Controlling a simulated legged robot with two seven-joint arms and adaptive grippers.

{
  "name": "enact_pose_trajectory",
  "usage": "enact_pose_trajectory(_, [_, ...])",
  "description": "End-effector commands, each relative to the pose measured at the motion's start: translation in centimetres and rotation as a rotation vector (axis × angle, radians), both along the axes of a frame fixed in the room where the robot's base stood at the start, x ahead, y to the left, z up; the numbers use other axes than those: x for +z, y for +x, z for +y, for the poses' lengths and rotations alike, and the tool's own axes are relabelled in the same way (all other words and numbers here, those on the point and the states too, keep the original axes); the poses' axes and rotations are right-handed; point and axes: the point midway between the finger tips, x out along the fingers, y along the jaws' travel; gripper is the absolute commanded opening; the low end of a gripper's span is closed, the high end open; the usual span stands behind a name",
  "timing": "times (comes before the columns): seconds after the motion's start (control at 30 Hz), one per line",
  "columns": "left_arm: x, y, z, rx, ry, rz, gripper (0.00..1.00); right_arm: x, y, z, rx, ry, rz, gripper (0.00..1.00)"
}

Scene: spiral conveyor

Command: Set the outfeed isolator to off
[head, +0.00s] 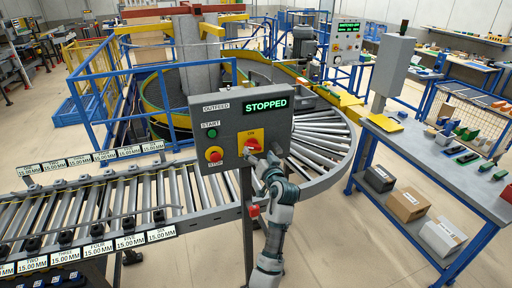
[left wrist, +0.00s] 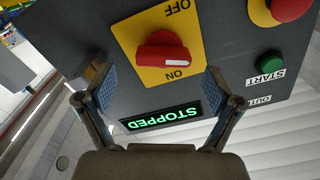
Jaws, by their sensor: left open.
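The outfeed isolator (head: 253,145) is a red rotary knob on a yellow plate, on the grey OUTFEED panel (head: 222,128). In the left wrist view, which shows the panel upside down, the red knob (left wrist: 160,52) has a white mark on its side nearer the word ON. The word OFF is at the plate's other end. My left gripper (head: 258,158) is at the panel front, just below the knob in the head view. In the left wrist view its fingers (left wrist: 157,88) are spread apart, with nothing between them, and the knob lies beyond them. My right gripper is not in view.
The panel has a lit STOPPED display (head: 265,104), a green START button (head: 212,133) and a red STOP button (head: 214,154) on yellow. Roller conveyor (head: 185,187) runs behind the panel. A blue-legged table (head: 440,180) with boxes stands at right.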

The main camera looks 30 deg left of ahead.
Motion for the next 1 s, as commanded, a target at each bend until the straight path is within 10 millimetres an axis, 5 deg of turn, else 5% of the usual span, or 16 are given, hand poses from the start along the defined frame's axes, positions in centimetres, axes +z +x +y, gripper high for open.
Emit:
enact_pose_trajectory(0.2, [0.0,1.5,2.1,0.0,0.0,0.001,0.92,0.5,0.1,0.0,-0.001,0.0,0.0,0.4])
enact_pose_trajectory(0.53, [0.0,1.7,2.2,-0.001,0.0,0.0,0.92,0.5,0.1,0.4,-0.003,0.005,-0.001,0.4])
enact_pose_trajectory(0.8, [0.0,1.8,2.1,-0.001,0.0,0.0,0.32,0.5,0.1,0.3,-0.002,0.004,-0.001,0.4])
enact_pose_trajectory(1.0, [-0.3,1.8,2.1,-0.003,-0.026,-0.035,0.32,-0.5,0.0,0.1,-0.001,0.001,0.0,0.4])
